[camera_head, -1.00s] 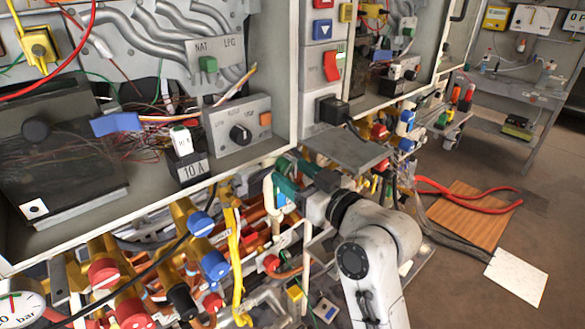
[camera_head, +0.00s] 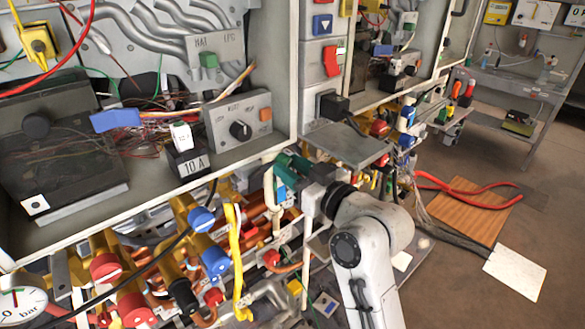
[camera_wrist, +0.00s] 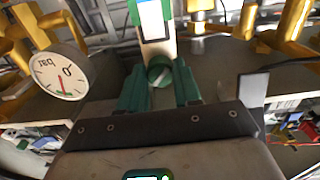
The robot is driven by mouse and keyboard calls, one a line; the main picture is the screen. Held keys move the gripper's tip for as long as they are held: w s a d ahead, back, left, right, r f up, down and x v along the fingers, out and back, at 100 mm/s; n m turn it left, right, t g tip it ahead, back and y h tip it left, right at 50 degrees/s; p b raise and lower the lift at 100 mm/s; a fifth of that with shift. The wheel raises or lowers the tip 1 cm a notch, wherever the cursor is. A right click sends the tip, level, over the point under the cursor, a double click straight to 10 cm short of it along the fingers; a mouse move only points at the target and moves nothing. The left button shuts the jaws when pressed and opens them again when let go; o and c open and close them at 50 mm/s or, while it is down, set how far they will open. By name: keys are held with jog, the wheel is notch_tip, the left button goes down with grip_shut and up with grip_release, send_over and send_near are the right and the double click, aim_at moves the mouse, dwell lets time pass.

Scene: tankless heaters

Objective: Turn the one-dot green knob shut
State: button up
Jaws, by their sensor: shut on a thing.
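My gripper (camera_head: 286,170) has green fingers and reaches in under the cabinet's front edge in the head view. In the wrist view, my gripper (camera_wrist: 160,84) has its two green fingers on either side of a small round green knob (camera_wrist: 160,73). The fingers are shut on the knob. No dot on the knob can be made out. In the head view my fingers hide the knob.
A pressure gauge (camera_wrist: 61,73) stands left of my fingers in the wrist view. Several red and blue knobs (camera_head: 202,220) on brass valves crowd the lower left in the head view. A yellow strap (camera_head: 236,260) hangs nearby. A grey shelf plate (camera_head: 348,146) juts out above my wrist.

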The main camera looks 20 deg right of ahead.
jog(key=shift+m, duration=0.3)
jog(key=m+p, duration=0.2)
jog(key=m, duration=0.2)
jog(key=shift+r, duration=0.15)
jog(key=shift+a+m+p, duration=0.1)
jog(key=shift+m+p, duration=0.95)
jog(key=shift+m, duration=0.85)
jog(key=o, duration=1)
jog(key=shift+o, duration=0.2)
jog(key=shift+s, duration=0.1)
jog(key=b+v, duration=0.3)
jog(key=v, duration=0.7)
jog(key=shift+s, duration=0.3)
